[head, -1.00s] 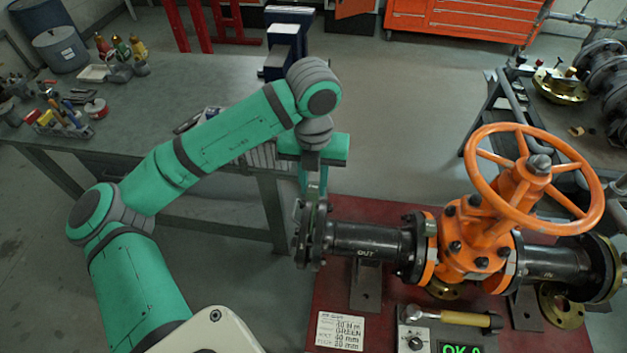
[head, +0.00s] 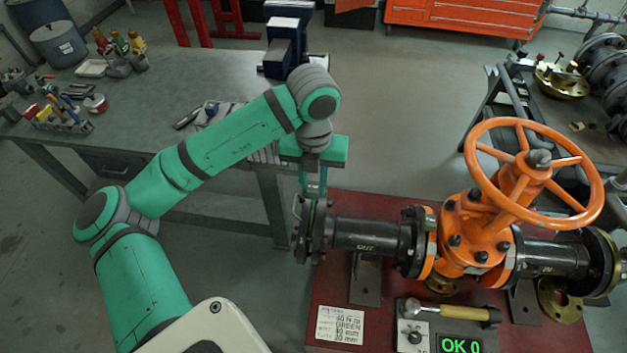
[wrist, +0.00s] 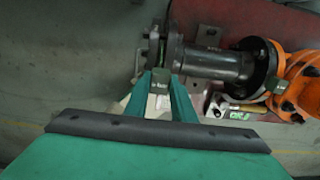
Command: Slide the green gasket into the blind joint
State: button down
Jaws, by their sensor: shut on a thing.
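The blind joint (head: 302,232) is the pair of dark bolted flanges at the left end of the black pipe marked OUT. It also shows in the wrist view (wrist: 175,52). My gripper (head: 314,193) points down just above this joint. In the wrist view its fingers (wrist: 161,76) are shut on the grey-green tab of the gasket (wrist: 160,84). A thin green strip shows between the flanges in the wrist view. The gasket's lower part is mostly hidden by the flanges, so I cannot tell how deep it sits.
The orange gate valve (head: 470,235) with its large handwheel (head: 485,135) stands right of the joint. A hammer (head: 450,312), a white note card (head: 340,325) and a box reading OK 0 (head: 460,345) lie in front. A workbench (head: 190,95) stands behind my arm.

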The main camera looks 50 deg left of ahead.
jog(key=shift+f, duration=4)
jog(key=c, duration=1.4)
grip_release()
notch_tip(320, 180, up, 11)
jog(key=shift+f, duration=0.1)
